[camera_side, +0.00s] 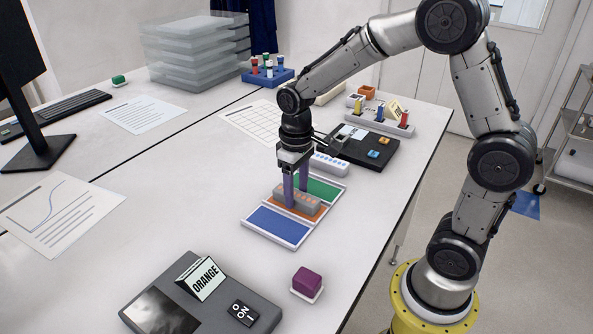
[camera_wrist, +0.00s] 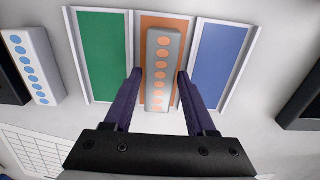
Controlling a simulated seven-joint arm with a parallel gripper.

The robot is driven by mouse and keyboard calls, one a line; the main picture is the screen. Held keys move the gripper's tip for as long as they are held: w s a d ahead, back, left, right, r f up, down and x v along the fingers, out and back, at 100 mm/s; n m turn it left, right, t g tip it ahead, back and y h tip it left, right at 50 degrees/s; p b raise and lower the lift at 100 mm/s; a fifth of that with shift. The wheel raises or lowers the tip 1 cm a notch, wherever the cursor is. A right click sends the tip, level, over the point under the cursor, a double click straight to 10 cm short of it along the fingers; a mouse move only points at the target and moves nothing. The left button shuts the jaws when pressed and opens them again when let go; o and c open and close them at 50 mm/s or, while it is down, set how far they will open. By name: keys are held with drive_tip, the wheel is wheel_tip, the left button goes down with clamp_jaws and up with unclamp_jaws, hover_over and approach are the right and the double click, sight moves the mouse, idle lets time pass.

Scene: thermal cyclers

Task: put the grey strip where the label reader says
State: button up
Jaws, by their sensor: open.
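The grey strip (camera_side: 312,203) with a row of orange dots lies on the orange middle section (camera_side: 325,211) of a three-section tray; it also shows in the wrist view (camera_wrist: 162,82). The tray's green section (camera_wrist: 103,50) and blue section (camera_wrist: 220,62) are on either side and bare. My gripper (camera_side: 297,197) is open, its purple fingers on both sides of the strip. In the wrist view small gaps show beside the strip; contact is unclear. The label reader (camera_side: 262,312) has a raised card reading "ORANGE" (camera_side: 203,279).
A pale strip with blue dots (camera_side: 332,165) lies just behind the tray. A black device (camera_side: 352,150) and a grey rack with coloured pieces (camera_side: 380,123) stand further back. A purple block on a white base (camera_side: 307,281) is near the front edge.

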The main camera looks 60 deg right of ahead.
sight(296, 194)
wheel_tip(296, 194, up, 11)
drive_tip(key=s+a+t, duration=0.1)
drive_tip(key=s+t, duration=0.1)
drive_tip(key=s, duration=0.6)
drive_tip(key=s+a+r+t, duration=0.1)
drive_tip(key=s+t, duration=0.2)
drive_tip(key=s, duration=0.6)
drive_tip(key=shift+s+a+t, duration=0.25)
drive_tip(key=shift+s+t, duration=0.05)
